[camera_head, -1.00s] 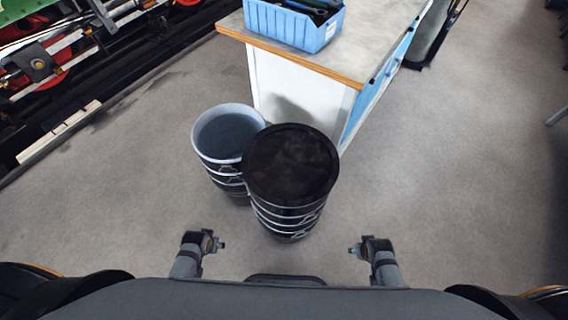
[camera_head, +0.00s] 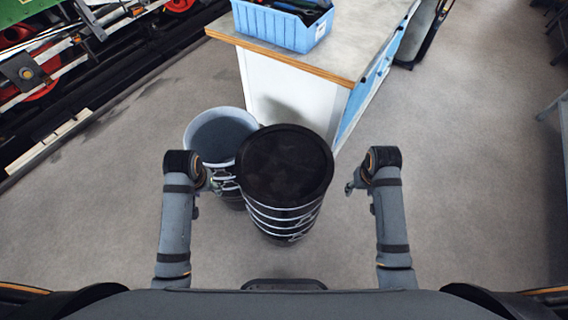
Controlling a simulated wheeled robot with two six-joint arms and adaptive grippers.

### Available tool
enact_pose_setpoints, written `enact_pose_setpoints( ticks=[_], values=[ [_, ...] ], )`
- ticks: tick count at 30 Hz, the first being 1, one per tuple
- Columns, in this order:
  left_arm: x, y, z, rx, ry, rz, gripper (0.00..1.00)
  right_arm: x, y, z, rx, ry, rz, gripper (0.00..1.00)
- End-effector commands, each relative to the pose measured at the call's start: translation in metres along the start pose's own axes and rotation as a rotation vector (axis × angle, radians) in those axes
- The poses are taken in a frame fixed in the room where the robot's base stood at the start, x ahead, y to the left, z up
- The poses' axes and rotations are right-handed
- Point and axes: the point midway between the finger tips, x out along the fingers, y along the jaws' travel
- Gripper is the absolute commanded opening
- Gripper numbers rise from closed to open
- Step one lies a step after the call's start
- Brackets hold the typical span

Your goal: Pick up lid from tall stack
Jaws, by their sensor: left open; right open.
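The black round lid (camera_head: 285,163) lies on top of the tall stack of dark buckets (camera_head: 284,222), which stands on the floor in front of me. My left gripper (camera_head: 211,184) is to the left of the stack, in front of the shorter open bucket stack. My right gripper (camera_head: 351,187) is to the right of the stack, a little apart from it. Both are open and empty; their fingers are small in view. Neither gripper visibly holds the lid.
A shorter stack with an open, grey-lined bucket (camera_head: 219,134) stands close behind-left of the tall stack. A workbench (camera_head: 290,95) with a blue bin (camera_head: 277,24) is behind. Tram machinery (camera_head: 50,75) is at upper left. Floor (camera_head: 465,170) at right is clear.

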Motion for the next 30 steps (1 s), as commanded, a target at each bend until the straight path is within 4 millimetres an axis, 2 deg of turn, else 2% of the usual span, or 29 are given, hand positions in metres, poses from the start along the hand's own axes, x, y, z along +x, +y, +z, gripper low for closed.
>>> enact_pose_setpoints(
  ticks=[1, 5, 9, 12, 15, 18, 26, 30],
  values=[
    [0.001, 0.006, -0.015, -0.013, -0.010, 0.008, 0.51, 0.000, -0.005, -0.017, 0.005, -0.014, -0.009, 0.53],
    [0.000, 0.025, -0.054, -0.044, -0.060, 0.025, 0.51, -0.003, -0.022, -0.059, 0.011, -0.080, -0.030, 0.53],
    [-0.017, 0.056, -0.103, -0.062, -0.124, 0.043, 0.51, -0.026, -0.050, -0.111, -0.006, -0.167, -0.053, 0.53],
    [-0.033, 0.074, -0.128, -0.061, -0.165, 0.047, 0.51, -0.048, -0.067, -0.137, -0.027, -0.217, -0.057, 0.53],
    [-0.044, 0.084, -0.142, -0.059, -0.186, 0.045, 0.51, -0.062, -0.076, -0.150, -0.042, -0.248, -0.055, 0.53],
    [-0.049, 0.089, -0.147, -0.057, -0.196, 0.043, 0.51, -0.069, -0.079, -0.154, -0.049, -0.262, -0.054, 0.53],
    [-0.049, 0.089, -0.147, -0.057, -0.196, 0.043, 0.51, -0.069, -0.079, -0.154, -0.049, -0.262, -0.053, 0.53],
    [-0.042, 0.089, -0.145, -0.057, -0.198, 0.043, 0.51, -0.061, -0.079, -0.152, -0.048, -0.262, -0.053, 0.53]
  ],
)
